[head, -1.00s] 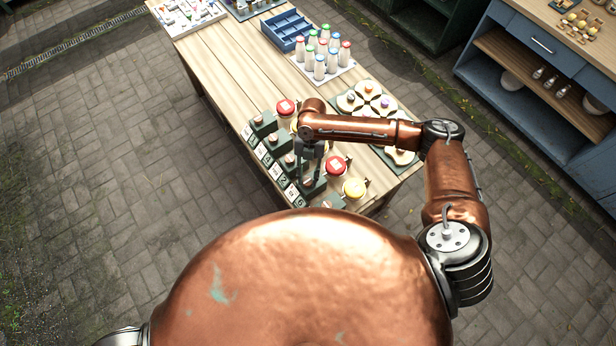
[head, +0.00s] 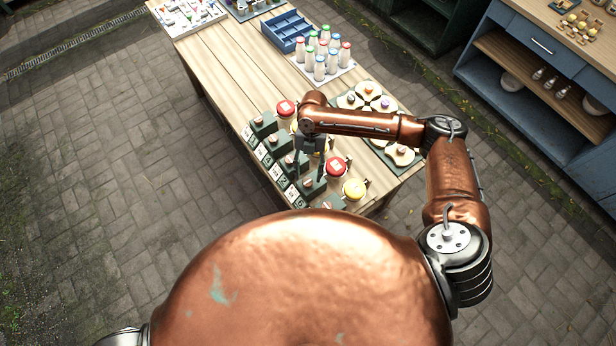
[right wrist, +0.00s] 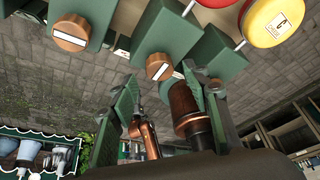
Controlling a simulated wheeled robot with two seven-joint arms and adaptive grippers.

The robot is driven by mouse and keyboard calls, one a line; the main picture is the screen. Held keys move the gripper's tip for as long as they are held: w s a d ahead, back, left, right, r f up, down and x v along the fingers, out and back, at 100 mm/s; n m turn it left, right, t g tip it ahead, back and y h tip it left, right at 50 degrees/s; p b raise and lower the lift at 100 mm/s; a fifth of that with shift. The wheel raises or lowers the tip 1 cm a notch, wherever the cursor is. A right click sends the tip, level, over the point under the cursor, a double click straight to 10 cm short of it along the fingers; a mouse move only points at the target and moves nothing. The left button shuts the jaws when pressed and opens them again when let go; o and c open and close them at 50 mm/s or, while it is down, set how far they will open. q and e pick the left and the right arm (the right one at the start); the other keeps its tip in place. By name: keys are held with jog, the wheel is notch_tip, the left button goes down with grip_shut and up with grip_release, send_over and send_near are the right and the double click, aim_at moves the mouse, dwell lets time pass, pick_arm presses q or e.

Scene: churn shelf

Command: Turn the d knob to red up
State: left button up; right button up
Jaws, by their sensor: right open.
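A row of dark green blocks with copper knobs runs along the table's near left edge in the head view; one such knob (head: 307,182) is by my right gripper (head: 310,175). White cards (head: 282,182) lie beside the blocks, but I cannot tell which is d. In the right wrist view, a copper knob with a white bar (right wrist: 159,67) shows just beyond and between the fingertips of my right gripper (right wrist: 160,88). The fingers are apart and hold nothing. Another knob with a white bar (right wrist: 70,33) is to its left. I see no red mark on either. My left gripper is out of view.
Red-lidded (head: 336,167) and yellow-lidded (head: 354,188) jars stand close right of the blocks. A mat with round pale pieces (head: 402,156), a bottle tray (head: 343,72) and a blue crate (head: 276,35) share the table (head: 225,75). The table's middle left is clear.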

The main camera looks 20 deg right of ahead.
jog(key=v, duration=0.9)
jog(key=shift+r, duration=0.2)
